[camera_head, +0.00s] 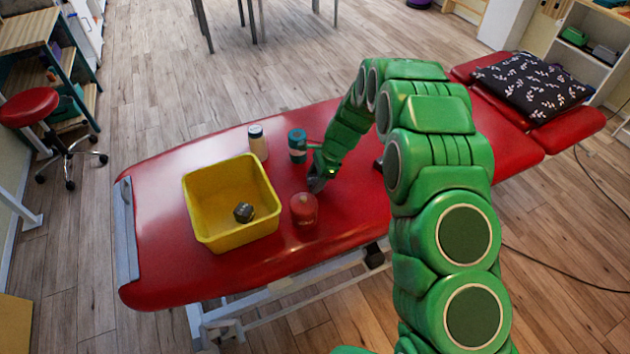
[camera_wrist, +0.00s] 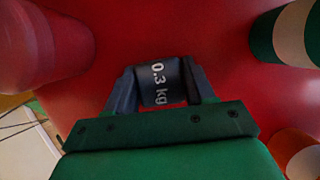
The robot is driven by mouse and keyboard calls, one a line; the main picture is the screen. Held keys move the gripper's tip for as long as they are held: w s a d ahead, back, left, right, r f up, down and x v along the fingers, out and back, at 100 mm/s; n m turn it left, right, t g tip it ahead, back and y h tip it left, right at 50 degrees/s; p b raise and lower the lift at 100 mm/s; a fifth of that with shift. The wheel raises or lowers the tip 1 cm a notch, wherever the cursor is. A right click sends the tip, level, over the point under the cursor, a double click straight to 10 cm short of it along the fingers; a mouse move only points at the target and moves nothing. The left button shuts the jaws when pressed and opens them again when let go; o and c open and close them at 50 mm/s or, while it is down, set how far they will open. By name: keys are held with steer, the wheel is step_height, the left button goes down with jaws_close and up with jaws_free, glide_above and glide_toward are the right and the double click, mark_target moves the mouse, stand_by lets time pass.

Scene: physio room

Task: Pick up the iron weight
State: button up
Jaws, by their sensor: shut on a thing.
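A dark iron weight marked "0.3 kg" (camera_wrist: 162,83) sits between the two dark fingers of my gripper (camera_wrist: 160,92) in the wrist view. The fingers are shut on its sides. In the head view my gripper (camera_head: 317,184) is low over the red treatment table (camera_head: 350,222), between a teal container and a red one. The weight is mostly hidden there by my gripper. I cannot tell whether it touches the table.
A yellow bin (camera_head: 203,232) holding a dark lump (camera_head: 243,212) stands left of my gripper. A red container (camera_head: 304,209), a teal container (camera_head: 297,146) and a white bottle (camera_head: 257,143) stand close by. A patterned pillow (camera_head: 533,85) lies at the far right.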

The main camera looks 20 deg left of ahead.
mark_target(312, 178)
step_height(312, 178, up, 3)
steer(key=shift+w+r, duration=0.1)
steer(key=s+d+r, duration=0.8)
steer(key=s+r, duration=0.2)
steer(key=s, duration=0.2)
steer(key=s+a+n, duration=0.2)
steer(key=s+a, duration=1.2)
steer(key=a, duration=0.5)
steer(key=shift+g+h, duration=0.3)
steer(key=shift+g, duration=0.1)
steer(key=shift+w+a+f, duration=1.25)
steer(key=shift+a+f, duration=0.25)
steer(key=shift+a, duration=0.3)
steer(key=shift+w+a+f, duration=1.3)
steer(key=shift+a+f, duration=0.25)
steer(key=shift+a, duration=0.2)
steer(key=shift+w+a+f, duration=1.25)
steer(key=shift+a+f, duration=0.25)
steer(key=shift+a, duration=0.3)
steer(key=shift+w+a+f, duration=0.1)
steer(key=shift+a+f, duration=0.1)
steer(key=shift+f, duration=1.55)
steer(key=shift+f, duration=0.15)
